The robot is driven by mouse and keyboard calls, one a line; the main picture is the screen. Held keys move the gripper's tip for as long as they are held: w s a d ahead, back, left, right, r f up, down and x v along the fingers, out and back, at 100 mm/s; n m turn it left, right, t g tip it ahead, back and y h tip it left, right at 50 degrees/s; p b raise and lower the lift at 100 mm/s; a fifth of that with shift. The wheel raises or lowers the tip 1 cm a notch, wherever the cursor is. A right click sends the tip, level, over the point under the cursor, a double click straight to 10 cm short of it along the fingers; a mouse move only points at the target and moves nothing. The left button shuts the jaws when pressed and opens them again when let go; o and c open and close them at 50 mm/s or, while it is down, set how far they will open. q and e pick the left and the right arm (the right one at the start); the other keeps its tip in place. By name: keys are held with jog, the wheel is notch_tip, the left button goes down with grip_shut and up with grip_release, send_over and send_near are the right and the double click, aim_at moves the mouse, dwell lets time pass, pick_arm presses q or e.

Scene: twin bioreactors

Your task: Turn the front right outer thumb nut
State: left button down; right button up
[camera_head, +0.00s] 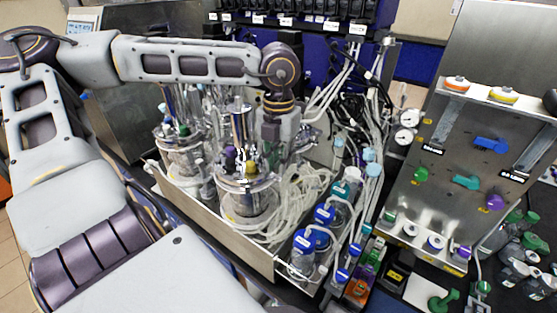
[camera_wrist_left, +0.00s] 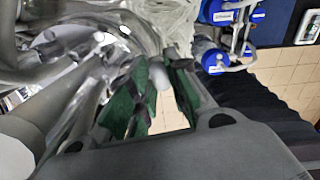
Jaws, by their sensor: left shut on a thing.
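The front bioreactor (camera_head: 243,203) is a glass vessel with a shiny metal lid and upright ports, standing in a metal tray (camera_head: 228,226). My left gripper (camera_head: 268,158) reaches down at the right side of its lid, its fingertips hard to make out in the head view. In the left wrist view the green-padded fingers (camera_wrist_left: 160,92) are closed around a small pale, rounded piece (camera_wrist_left: 160,76), which looks like the thumb nut. The fingers hide most of it, and its position on the lid is unclear. The shiny lid (camera_wrist_left: 70,42) shows beside them. My right gripper is not in view.
A second bioreactor (camera_head: 182,158) stands behind to the left. Coiled clear tubing (camera_head: 290,205) and blue-capped bottles (camera_head: 303,241) crowd the right side of the tray. A metal panel with coloured knobs (camera_head: 440,150) stands farther right. Little room is free around the vessels.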

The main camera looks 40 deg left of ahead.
pick_arm(q)
jog(key=shift+b, duration=0.3)
jog(key=shift+f+m+b, duration=0.1)
jog(key=shift+m+b, duration=1.3)
jog(key=shift+m, duration=0.4)
jog(key=shift+m+b, duration=0.65)
jog(key=shift+m, duration=0.35)
jog(key=m+b, duration=0.1)
jog(key=m, duration=0.1)
jog(key=shift+m, duration=0.4)
jog(key=m+b, duration=0.1)
jog(key=m, duration=0.3)
jog(key=shift+m, duration=2.7)
jog(key=shift+r, duration=0.2)
